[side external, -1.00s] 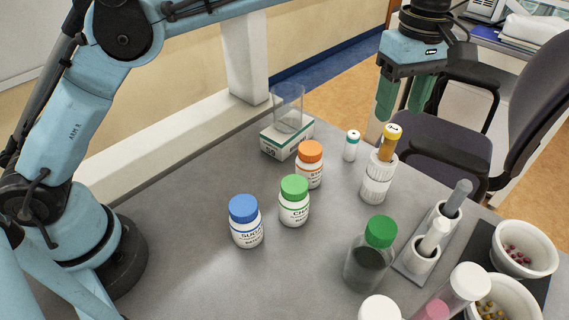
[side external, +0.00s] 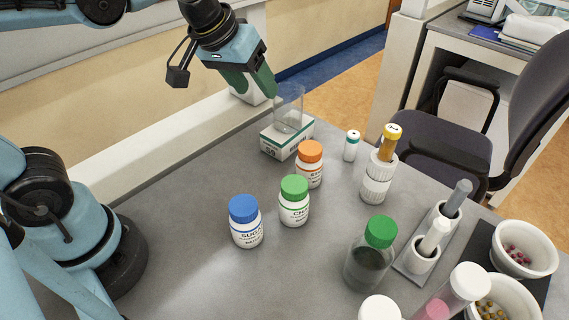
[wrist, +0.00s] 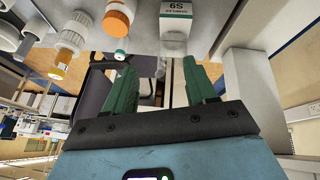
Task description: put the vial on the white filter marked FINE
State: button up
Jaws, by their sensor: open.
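In the wrist view the vial (wrist: 60,65) and the stack (wrist: 70,42) show at upper left, upside down. I cannot read a FINE mark on the filters. My gripper (side external: 252,85) is open and empty, raised at the upper left near the glass beaker, well to the left of the vial. Its two green fingers (wrist: 160,75) are spread apart in the wrist view.
A clear beaker (side external: 288,108) stands on a white-and-green box (side external: 287,140). Orange- (side external: 310,165), green- (side external: 294,203) and blue-capped bottles (side external: 246,222) stand mid-table. A small white tube (side external: 351,146) is left of the stack. A green-capped jar (side external: 369,258) stands in front.

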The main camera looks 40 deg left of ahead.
jog(key=s+a+f+m+t, duration=0.1)
jog(key=s+a+f+m, duration=0.1)
jog(key=s+a+f, duration=0.2)
jog(key=shift+s+f+m+t+y, duration=0.3)
jog(key=shift+s+f+m, duration=0.1)
jog(key=shift+s+f, duration=0.35)
